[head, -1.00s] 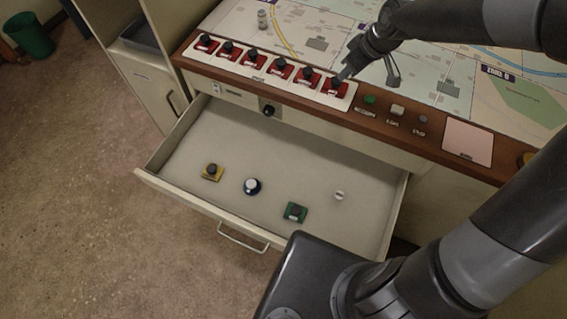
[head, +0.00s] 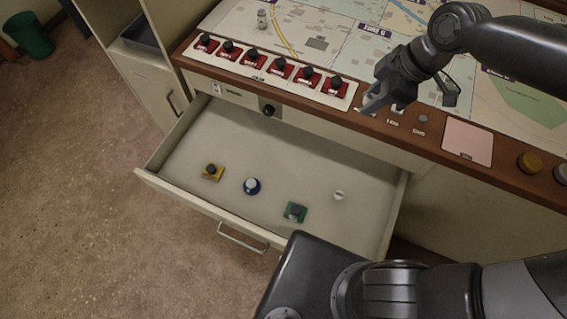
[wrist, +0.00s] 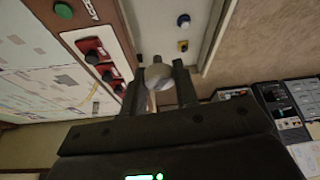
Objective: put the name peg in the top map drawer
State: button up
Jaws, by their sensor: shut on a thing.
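My gripper (head: 372,102) is above the wooden front edge of the console, to the right of the red switches. In the wrist view its two fingers (wrist: 160,88) are shut on a small pale, rounded peg (wrist: 158,74), which appears to be the name peg; any name on it cannot be read. The peg is held clear of the console and drawer. The top map drawer (head: 300,150) is pulled open below the console front. Inside lie a yellow block with a dark knob (head: 212,172), a blue-and-white round knob (head: 251,186), a green block (head: 294,212) and a small white disc (head: 339,195).
A row of red switches (head: 280,68) and several buttons line the console edge. A small grey-white cylinder (head: 262,20) stands on the map top. The drawer's back and left floor are bare. A green bin (head: 30,35) stands far left.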

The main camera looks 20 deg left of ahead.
jog(key=s+d+r+n, duration=0.1)
jog(key=s+d, duration=0.1)
jog(key=s, duration=0.1)
send_over(301, 184)
jog(key=d, duration=0.2)
jog(key=shift+w+a+f, duration=0.1)
jog(key=shift+w+f, duration=0.05)
jog(key=shift+f, duration=9.45)
jog(key=shift+w+a+f, duration=0.1)
jog(key=shift+f, duration=11.5)
jog(key=o, duration=0.5)
jog(key=shift+f, duration=0.1)
jog(key=o, duration=0.4)
jog(key=shift+o, duration=0.2)
